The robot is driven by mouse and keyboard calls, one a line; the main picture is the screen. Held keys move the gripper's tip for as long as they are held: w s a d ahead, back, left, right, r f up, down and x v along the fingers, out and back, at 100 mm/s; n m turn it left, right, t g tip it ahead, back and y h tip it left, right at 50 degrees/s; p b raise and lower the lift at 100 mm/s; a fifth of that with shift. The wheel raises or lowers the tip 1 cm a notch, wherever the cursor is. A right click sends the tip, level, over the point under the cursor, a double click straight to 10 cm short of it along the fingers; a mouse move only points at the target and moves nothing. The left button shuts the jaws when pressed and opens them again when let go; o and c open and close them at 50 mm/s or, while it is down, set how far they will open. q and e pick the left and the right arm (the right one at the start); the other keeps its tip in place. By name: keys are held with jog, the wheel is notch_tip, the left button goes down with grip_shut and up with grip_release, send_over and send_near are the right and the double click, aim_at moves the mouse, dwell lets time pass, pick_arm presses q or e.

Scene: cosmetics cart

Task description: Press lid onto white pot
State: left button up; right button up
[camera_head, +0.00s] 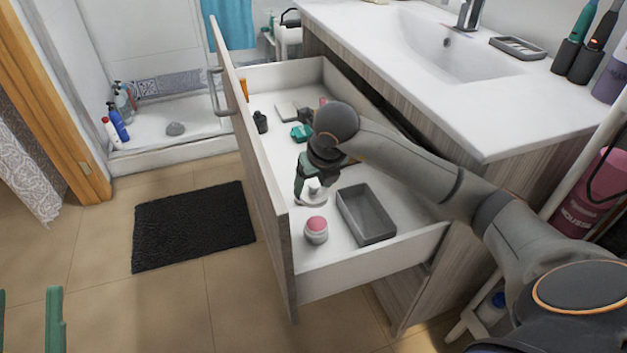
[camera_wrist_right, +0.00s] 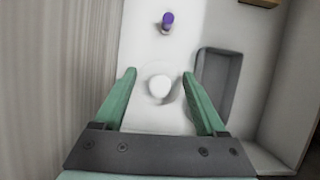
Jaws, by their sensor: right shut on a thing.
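My right gripper (camera_head: 310,178) reaches down into the open drawer, its green fingers on either side of a small white knobbed piece, which looks like the lid (camera_head: 314,198). In the right wrist view the round white top (camera_wrist_right: 160,86) sits between the fingertips (camera_wrist_right: 159,73). A white pot (camera_head: 316,237) with a pink top stands upright on the drawer floor, in front of the gripper and apart from it. Whether anything lies under the held piece is hidden. My left gripper (camera_head: 28,290) is open and empty at the lower left edge.
A grey tray (camera_head: 350,222) lies right of the pot. The drawer front (camera_head: 252,150) rises close on the left. Farther back are a teal item (camera_head: 301,132) and a dark item (camera_head: 261,122). A purple-topped item (camera_wrist_right: 167,20) shows in the wrist view.

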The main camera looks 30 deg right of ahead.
aim_at(318, 195)
jog(key=shift+s+d+f, duration=0.15)
jog(key=shift+s+f, duration=0.2)
jog(key=shift+f, duration=0.45)
jog(key=shift+f+b, duration=0.7)
jog(key=shift+f, duration=0.55)
notch_tip(318, 195, down, 3)
jog(key=b, duration=0.3)
pick_arm(q)
jog(key=s+m+h, duration=0.1)
jog(key=s+d+m+h, duration=0.1)
jog(key=h, duration=0.1)
jog(key=s+r+m+h, duration=0.1)
jog(key=shift+s+d+h, duration=0.15)
jog(key=shift+d+h, duration=0.15)
pick_arm(e)
jog(key=shift+f, duration=0.4)
jog(key=shift+w+r, duration=0.1)
pick_arm(q)
jog(key=shift+f+b, duration=0.4)
jog(key=shift+b, duration=0.1)
pick_arm(e)
jog(key=shift+f, duration=0.2)
